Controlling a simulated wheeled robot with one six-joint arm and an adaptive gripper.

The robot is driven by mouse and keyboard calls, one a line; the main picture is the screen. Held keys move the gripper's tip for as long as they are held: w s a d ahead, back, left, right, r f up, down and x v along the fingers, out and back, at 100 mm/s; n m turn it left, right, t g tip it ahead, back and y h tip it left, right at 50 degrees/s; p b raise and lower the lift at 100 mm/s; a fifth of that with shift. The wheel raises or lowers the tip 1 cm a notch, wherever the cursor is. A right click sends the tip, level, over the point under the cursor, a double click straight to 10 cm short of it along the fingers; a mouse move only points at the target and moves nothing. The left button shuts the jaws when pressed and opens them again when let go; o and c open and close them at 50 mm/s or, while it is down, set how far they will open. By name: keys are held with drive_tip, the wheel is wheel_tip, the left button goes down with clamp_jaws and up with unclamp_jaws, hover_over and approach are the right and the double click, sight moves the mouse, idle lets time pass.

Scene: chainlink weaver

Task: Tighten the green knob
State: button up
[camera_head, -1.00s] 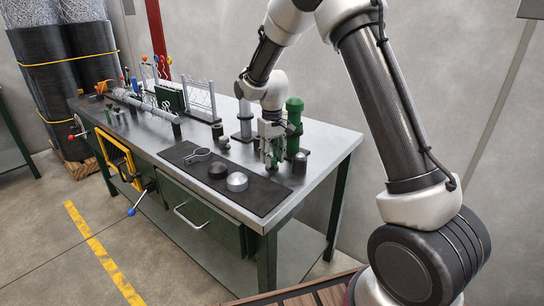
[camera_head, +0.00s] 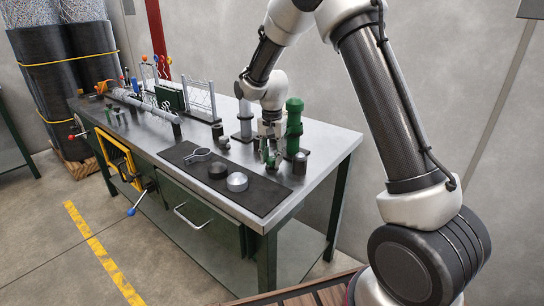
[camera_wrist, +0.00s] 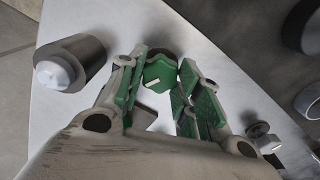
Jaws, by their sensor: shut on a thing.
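The green knob (camera_wrist: 158,72) shows in the wrist view between my fingertips, with a pale mark on its face. My gripper (camera_wrist: 163,66) has green-padded fingers closed on either side of the knob. In the head view my gripper (camera_head: 270,152) points down over the right end of the workbench, beside a tall green cylinder. There the fingers mostly hide the knob. How far the knob is screwed in cannot be told.
The tall green cylinder (camera_head: 294,122) stands just right of my gripper, with a short dark post (camera_head: 299,164) in front. A black mat (camera_head: 263,196) holds a ring clamp (camera_head: 199,155), a dark disc (camera_head: 218,171) and a silver disc (camera_head: 237,182). The workbench (camera_head: 330,137) is crowded at its left.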

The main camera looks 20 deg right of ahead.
sight(272, 157)
drive_tip(key=m, duration=1.1)
drive_tip(key=shift+m, duration=0.4)
drive_tip(key=m, duration=1.2)
drive_tip(key=o, duration=1)
drive_tip(key=shift+o, duration=0.2)
drive_tip(key=shift+r, duration=4.05)
